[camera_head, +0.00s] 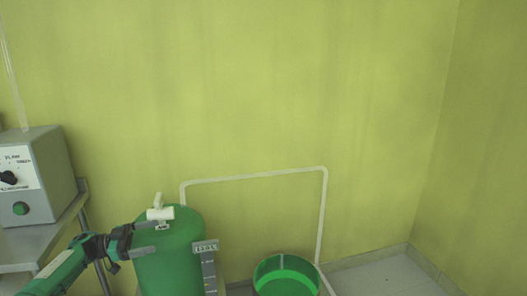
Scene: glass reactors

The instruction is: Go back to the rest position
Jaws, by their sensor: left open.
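My left gripper (152,239) reaches in from the lower left, with its two grey fingers apart and nothing seen between them. It overlaps the left side of a green tank (180,262) in the picture, just below the tank's white valve (160,212). I cannot tell whether the fingers touch the tank. My right gripper is out of view.
A grey control box (52,165) with a black knob and green button stands on a metal table (40,243) at left. A labelled grey post (208,262), a green bucket (285,272) and a white pipe (255,176) are right of the tank. Floor shows at lower right.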

